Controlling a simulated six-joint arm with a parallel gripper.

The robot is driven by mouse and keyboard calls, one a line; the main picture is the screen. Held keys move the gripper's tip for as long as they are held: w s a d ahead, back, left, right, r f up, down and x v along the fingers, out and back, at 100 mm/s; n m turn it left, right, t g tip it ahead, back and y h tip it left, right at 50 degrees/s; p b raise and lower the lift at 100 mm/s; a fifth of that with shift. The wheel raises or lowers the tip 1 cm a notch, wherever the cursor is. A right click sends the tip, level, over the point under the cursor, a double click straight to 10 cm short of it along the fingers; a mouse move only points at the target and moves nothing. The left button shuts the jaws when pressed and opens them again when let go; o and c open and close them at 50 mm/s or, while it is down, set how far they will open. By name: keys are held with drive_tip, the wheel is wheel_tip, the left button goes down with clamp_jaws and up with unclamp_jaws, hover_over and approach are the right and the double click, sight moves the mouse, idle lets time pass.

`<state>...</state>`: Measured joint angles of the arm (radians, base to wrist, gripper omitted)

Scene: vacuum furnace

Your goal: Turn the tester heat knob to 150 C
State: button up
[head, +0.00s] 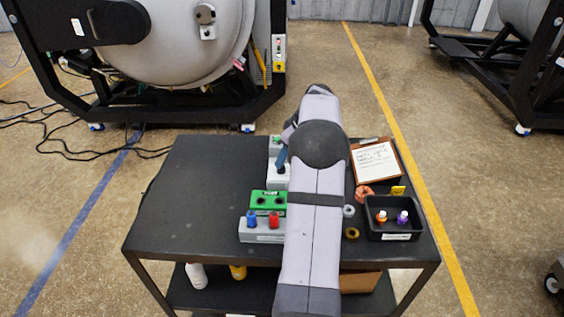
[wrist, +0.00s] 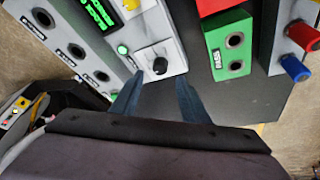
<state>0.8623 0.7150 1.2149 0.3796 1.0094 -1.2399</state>
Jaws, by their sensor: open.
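The tester's heat knob (wrist: 159,66) is a black round knob on a light grey panel (wrist: 148,42), at the top middle of the wrist view. A lit green button (wrist: 122,49) and a green display (wrist: 97,14) are beside it. My gripper (wrist: 160,84) is open, with its two blue fingers pointing toward the knob, one on either side of it in the picture. Whether they touch the knob or stop short of it I cannot tell. In the head view, my arm covers much of the tester (head: 278,173), and one blue finger (head: 282,156) shows over it. The knob's setting is too small to read.
A green PASS block (wrist: 231,45) with holes and a grey block (head: 258,236) with blue and red plugs stand close to the tester. A black tray (head: 393,235), rings and a clipboard (head: 376,160) lie right of my arm. The cart's left side (head: 190,190) is clear.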

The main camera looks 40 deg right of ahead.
drive_tip(key=shift+p+x, duration=0.9)
drive_tip(key=shift+x, duration=1.55)
clamp_jaws()
